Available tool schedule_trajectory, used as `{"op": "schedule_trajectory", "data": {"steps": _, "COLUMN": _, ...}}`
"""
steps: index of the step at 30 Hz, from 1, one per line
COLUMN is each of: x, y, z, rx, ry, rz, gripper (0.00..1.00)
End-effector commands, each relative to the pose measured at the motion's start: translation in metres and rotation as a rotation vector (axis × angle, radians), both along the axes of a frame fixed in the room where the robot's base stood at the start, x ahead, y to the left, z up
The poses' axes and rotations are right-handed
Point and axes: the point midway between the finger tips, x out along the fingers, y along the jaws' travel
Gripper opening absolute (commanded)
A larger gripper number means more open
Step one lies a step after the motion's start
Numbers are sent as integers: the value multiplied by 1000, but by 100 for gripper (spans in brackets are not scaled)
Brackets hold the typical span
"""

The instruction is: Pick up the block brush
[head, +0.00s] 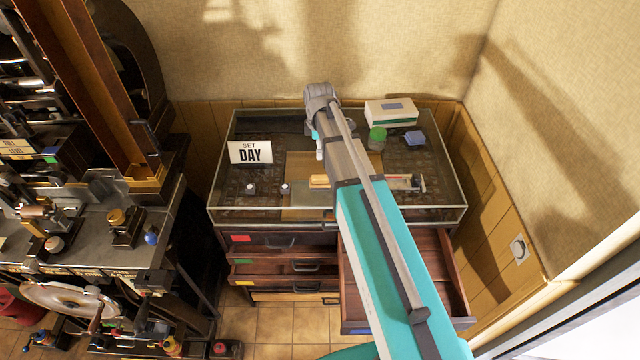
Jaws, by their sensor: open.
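A light wooden piece (320,181), which looks like the block brush, lies on the table top. My arm crosses in front and hides its right side, so I cannot see its full shape. My gripper (319,150) hangs below the grey wrist at the arm's far end, above and behind the wooden piece in the picture. Only a small part of the gripper shows beside the arm. It is open, and I see nothing held in it. The fingertips are mostly hidden.
Drawers stand open below. Machinery (75,235) fills the left.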

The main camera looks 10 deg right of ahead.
Motion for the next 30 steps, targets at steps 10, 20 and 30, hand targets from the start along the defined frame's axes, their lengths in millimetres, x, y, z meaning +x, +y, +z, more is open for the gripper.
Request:
{"op": "schedule_trajectory", "data": {"steps": 10, "x": 0, "y": 1, "z": -30, "rx": 0, "ry": 0, "rz": 1, "gripper": 80}}
{"op": "schedule_trajectory", "data": {"steps": 20, "x": 0, "y": 1, "z": -56, "rx": 0, "ry": 0, "rz": 0, "gripper": 80}}
{"op": "schedule_trajectory", "data": {"steps": 30, "x": 0, "y": 1, "z": -78, "rx": 0, "ry": 0, "rz": 0, "gripper": 80}}
